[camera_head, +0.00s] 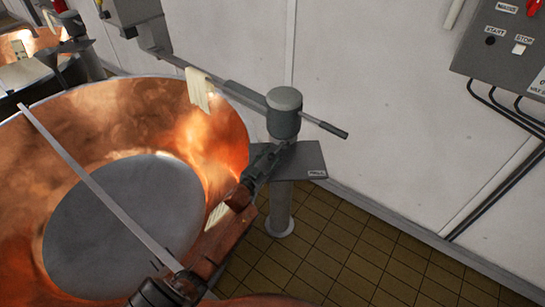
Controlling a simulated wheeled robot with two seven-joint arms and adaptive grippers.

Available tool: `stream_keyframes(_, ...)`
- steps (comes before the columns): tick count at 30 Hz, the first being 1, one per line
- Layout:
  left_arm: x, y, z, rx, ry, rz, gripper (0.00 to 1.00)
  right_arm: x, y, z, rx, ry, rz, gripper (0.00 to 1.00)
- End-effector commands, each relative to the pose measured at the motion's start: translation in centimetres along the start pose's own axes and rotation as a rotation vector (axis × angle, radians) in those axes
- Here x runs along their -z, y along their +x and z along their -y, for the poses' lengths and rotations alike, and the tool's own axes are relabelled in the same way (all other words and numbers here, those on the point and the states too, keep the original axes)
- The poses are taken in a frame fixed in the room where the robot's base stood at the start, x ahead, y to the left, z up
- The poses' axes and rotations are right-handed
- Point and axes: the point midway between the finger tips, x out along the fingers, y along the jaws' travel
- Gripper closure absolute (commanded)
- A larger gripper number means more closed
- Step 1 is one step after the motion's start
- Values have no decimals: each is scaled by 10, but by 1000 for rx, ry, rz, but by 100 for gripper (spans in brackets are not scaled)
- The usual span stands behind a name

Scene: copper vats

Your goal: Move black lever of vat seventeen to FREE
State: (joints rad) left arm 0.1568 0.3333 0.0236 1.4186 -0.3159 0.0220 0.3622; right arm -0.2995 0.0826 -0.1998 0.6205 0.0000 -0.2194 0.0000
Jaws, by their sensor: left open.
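A dark lever with a grip (325,126) sticks out to the right from the grey cylindrical head (284,112) of a post beside the copper vat (95,120). The lever is tilted, its grip end lower in the picture. A dark grey plate (312,160) under the head carries a small white label, too small to read surely. My left gripper (272,153) is open and empty. It is just below the head, over the left side of the plate in the picture, apart from the lever's grip. No vat number is readable. My right gripper is not in view.
A grey control box (505,45) with cables hangs on the white wall at the right. Brown tiled floor (350,250) lies open right of the post. Another vat stands upper left.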

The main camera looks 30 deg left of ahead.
Motion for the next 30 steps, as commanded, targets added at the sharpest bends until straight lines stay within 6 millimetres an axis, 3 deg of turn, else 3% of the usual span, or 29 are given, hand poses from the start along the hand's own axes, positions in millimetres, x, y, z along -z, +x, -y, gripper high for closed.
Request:
stream_keyframes(7,1,2,-2,-3,0,-2,60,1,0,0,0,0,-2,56)
stream_keyframes(24,1,2,-2,-3,0,-2,99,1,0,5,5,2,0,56)
stream_keyframes(30,1,2,-2,-3,0,-2,100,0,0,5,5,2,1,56)
